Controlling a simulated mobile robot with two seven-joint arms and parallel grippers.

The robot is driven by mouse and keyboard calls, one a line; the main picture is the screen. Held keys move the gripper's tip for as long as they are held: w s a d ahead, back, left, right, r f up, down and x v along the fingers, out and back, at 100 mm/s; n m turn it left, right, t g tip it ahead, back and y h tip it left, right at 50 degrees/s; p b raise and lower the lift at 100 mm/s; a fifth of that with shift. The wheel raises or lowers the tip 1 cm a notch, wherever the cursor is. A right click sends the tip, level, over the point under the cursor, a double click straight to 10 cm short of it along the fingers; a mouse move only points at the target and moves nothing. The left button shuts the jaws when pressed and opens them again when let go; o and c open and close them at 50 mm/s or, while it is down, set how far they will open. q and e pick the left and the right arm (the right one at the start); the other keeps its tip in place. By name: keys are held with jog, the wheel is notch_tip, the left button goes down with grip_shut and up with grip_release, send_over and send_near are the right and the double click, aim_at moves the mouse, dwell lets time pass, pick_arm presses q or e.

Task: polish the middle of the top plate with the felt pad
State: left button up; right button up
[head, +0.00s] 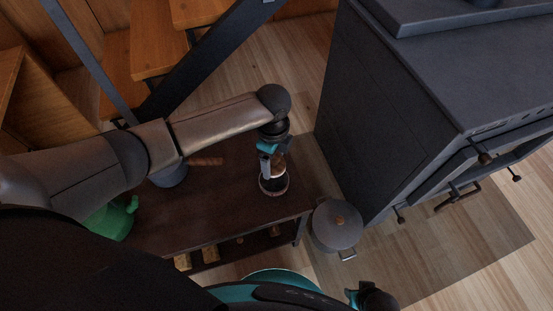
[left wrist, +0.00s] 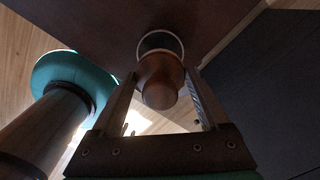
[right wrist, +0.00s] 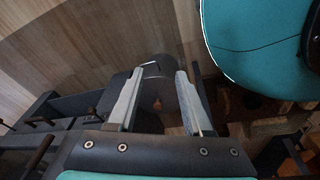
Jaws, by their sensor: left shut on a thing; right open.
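The felt pad (head: 273,187) has a brown wooden knob and a pale-rimmed round base, and is at the right end of a dark table (head: 225,205). My left gripper (head: 270,165) is shut on its knob. The left wrist view shows the knob (left wrist: 160,82) between the fingers; I cannot tell whether the base touches the table. The top plate (head: 440,12) appears to be the raised dark slab on the stove at the upper right, cut by the frame edge. My right gripper (right wrist: 158,105) is open and empty.
The dark stove (head: 390,110) stands right of the table, its door and handles projecting to the right. A lidded grey pot (head: 338,226) stands on the floor between them. A green can (head: 112,218) and a wooden-handled pan (head: 170,174) are on the table's left part.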

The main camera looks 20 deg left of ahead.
aim_at(274, 180)
pick_arm(q)
jog(key=shift+f, duration=0.2)
jog(key=shift+f+b, duration=0.9)
jog(key=shift+b, duration=0.25)
notch_tip(274, 180, down, 4)
jog(key=b, duration=0.4)
jog(key=shift+r, duration=0.25)
jog(key=shift+f, duration=0.2)
pick_arm(e)
jog(key=w+a+r, duration=0.1)
jog(key=w+r, duration=0.2)
jog(key=r, duration=0.3)
jog(key=w+a+r+t, duration=0.1)
jog(key=w+a+r, duration=0.1)
jog(key=w+r, duration=0.2)
jog(key=shift+a+r+y, duration=0.2)
jog(key=shift+r+y, duration=0.1)
jog(key=shift+r, duration=0.95)
pick_arm(q)
jog(key=shift+f+b, duration=0.5)
jog(key=shift+f, duration=0.05)
pick_arm(e)
jog(key=shift+f, duration=0.25)
pick_arm(q)
jog(key=shift+f+p, duration=0.1)
jog(key=shift+p, duration=0.3)
pick_arm(e)
jog(key=shift+r, duration=0.35)
